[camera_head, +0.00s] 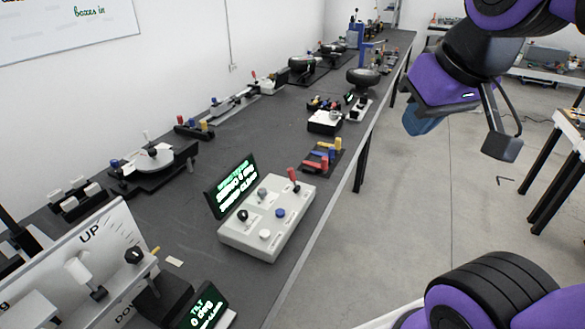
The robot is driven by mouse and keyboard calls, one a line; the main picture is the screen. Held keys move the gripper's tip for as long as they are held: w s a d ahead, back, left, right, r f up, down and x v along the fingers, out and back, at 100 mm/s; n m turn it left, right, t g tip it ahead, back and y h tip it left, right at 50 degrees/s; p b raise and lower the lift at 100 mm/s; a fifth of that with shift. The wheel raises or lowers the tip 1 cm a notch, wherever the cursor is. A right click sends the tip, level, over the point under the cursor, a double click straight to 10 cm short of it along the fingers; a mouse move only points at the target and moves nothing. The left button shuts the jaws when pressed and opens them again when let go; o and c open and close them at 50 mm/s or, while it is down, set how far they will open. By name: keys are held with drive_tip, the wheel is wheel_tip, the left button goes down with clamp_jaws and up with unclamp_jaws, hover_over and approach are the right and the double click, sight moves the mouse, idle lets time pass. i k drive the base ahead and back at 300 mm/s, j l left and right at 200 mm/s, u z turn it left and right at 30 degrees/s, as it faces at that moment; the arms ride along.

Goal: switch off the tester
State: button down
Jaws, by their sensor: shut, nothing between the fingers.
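A pale grey control box (268,218) sits on the dark bench near the middle of the view; it looks like the tester, though no label naming it is readable.
A white tilt panel marked UP (92,262) and a small TILT display (203,308) stand at the near left. Colored blocks (322,158) and a white-topped device (324,121) lie behind the box. Open floor (420,200) lies right of the bench.

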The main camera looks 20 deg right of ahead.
sight(291, 174)
drive_tip(key=l+u, duration=0.35)
drive_tip(key=l, duration=1.2)
drive_tip(key=i+l+u, duration=0.2)
drive_tip(key=i+l, duration=0.15)
drive_tip(key=l, duration=0.3)
drive_tip(key=i+l+u, duration=0.1)
drive_tip(key=l, duration=0.2)
drive_tip(key=i+l, duration=0.2)
drive_tip(key=l, duration=0.15)
drive_tip(key=i+l+u, duration=0.15)
drive_tip(key=l, duration=0.2)
drive_tip(key=i+l+u, duration=0.1)
drive_tip(key=i, duration=0.25)
drive_tip(key=i+l+u, duration=0.1)
drive_tip(key=i+l, duration=0.2)
